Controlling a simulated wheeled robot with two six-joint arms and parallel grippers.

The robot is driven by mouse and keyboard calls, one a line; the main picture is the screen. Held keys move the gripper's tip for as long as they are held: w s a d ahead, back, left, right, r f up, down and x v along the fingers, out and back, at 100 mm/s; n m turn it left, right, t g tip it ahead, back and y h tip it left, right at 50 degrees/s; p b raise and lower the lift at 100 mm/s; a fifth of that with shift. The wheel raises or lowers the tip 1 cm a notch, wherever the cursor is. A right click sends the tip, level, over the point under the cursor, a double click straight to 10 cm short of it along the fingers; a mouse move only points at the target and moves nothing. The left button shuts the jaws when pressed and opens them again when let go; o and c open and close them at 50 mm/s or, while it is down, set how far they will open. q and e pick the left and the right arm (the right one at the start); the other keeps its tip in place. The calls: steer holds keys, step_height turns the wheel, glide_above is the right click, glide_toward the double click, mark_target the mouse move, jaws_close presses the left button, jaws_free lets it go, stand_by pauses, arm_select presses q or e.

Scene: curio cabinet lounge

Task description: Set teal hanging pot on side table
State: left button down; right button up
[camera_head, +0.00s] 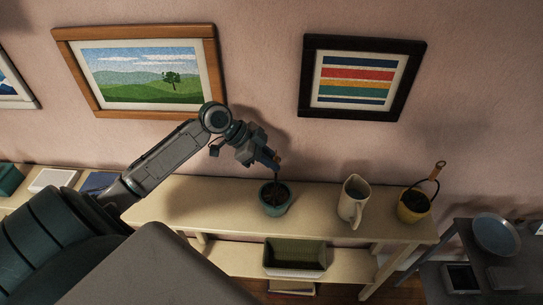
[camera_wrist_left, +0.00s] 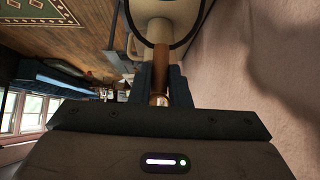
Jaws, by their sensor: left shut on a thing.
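The teal hanging pot (camera_head: 273,208), with dark soil or plant inside, is at the cream console table's top. I cannot tell whether it rests there or hangs just above. My left gripper (camera_head: 274,161) is directly over it, shut on its thin upright hanger. In the left wrist view a brown grip (camera_wrist_left: 158,98) sits between the fingers of my left gripper (camera_wrist_left: 160,88); the pot body is not clearly seen there. A dark grey table (camera_head: 462,262), perhaps the side table, stands at the far right. My right gripper is not in view.
A cream pitcher (camera_head: 353,199) and a yellow hanging pot (camera_head: 413,207) stand right of the teal pot on the console table (camera_head: 205,206). A green bin (camera_head: 295,256) is on its lower shelf. A pale blue plate (camera_head: 496,233) occupies part of the dark table. Framed pictures hang behind.

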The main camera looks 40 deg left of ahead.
arm_select(q)
steer(key=shift+f, duration=0.2)
steer(key=c, duration=1.4)
jaws_free()
steer(key=shift+o, duration=0.2)
steer(key=p+v, duration=0.3)
steer(key=v, duration=0.9)
steer(key=shift+p, duration=0.3)
